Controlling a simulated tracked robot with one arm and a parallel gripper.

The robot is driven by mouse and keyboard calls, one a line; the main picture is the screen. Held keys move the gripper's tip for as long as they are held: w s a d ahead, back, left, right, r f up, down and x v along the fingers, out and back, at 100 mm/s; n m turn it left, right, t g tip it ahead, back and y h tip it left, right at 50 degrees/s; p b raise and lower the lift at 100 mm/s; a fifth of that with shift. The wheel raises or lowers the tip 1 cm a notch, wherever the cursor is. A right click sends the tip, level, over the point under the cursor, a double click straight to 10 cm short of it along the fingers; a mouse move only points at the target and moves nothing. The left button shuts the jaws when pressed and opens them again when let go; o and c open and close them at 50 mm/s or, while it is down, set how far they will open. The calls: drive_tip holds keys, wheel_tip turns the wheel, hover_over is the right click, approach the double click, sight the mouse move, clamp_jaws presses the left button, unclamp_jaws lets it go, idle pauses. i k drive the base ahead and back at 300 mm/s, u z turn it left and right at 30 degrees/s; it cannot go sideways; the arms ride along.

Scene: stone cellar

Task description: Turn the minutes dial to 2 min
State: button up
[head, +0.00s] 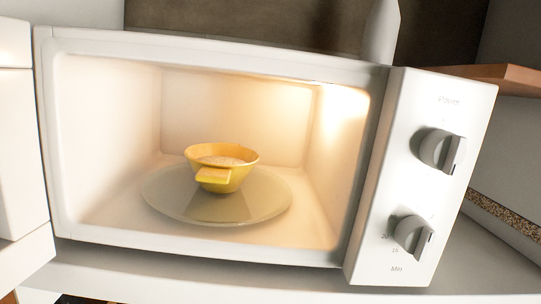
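The white microwave (205,254) fills most of the head view, tilted slightly. Its control panel (386,182) is on the right. The minutes dial (412,236) is the lower grey knob, with "Min" printed below it and small numbers at its left. Its raised grip bar stands roughly upright in the picture, leaning a little. I cannot tell which number it points to. The upper grey knob (440,150) sits under the word "Power". My gripper is not recognisable in this view, and nothing is seen touching either knob.
A yellow bowl (237,177) stands on the glass turntable (170,201) inside the lit microwave. A brown shelf (505,77) juts out at the right. White surfaces (22,160) stand close at the left. The space in front of the panel looks clear.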

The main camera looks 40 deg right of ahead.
sight(416, 236)
drive_tip(key=z, duration=0.3)
drive_tip(key=k, duration=1.35)
drive_tip(key=u, duration=0.35)
drive_tip(key=i, duration=1)
drive_tip(key=z, duration=0.05)
